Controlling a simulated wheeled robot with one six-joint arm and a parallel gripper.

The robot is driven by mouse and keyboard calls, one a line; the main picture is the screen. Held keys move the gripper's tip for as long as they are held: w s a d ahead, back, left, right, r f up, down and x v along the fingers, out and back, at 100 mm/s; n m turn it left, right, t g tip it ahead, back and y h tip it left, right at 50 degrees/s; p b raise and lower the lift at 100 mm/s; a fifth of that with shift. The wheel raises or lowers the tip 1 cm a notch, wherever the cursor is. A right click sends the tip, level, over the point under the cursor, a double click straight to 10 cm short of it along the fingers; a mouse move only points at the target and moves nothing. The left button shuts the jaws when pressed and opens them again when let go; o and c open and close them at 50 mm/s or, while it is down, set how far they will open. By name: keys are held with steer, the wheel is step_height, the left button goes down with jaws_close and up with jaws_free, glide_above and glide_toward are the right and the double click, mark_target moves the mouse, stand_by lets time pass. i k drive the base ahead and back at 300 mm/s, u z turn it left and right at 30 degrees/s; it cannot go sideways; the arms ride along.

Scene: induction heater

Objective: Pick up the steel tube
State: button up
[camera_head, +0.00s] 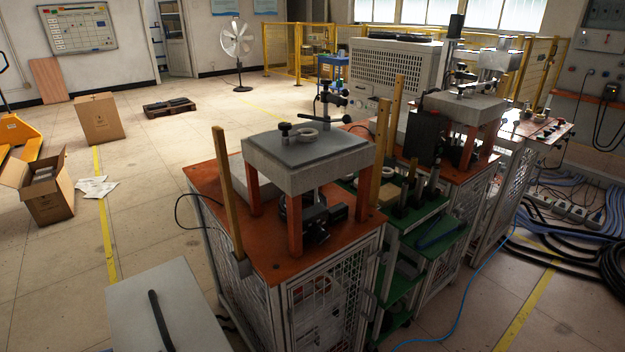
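Several upright dark grey cylinders stand on the green cart between the two orange-topped benches. One taller cylinder (432,184) may be the steel tube, but the view is too small to tell which one is a tube or whether it is hollow. A pale ring (307,135) and a short black knobbed part (285,130) sit on the raised grey plate of the nearer bench. My gripper is not in view, and nothing shows what it holds.
The nearer bench (262,262) has upright yellow posts (228,190) at its corners. The green cart (425,238) stands tight between benches. Cables (570,235) lie on the floor at right. Cardboard boxes (100,118) stand at left. The floor at left centre is mostly clear.

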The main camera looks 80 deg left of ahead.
mark_target(421, 178)
steer(key=u, duration=1.3)
steer(key=i, duration=2.3)
steer(key=u, duration=0.9)
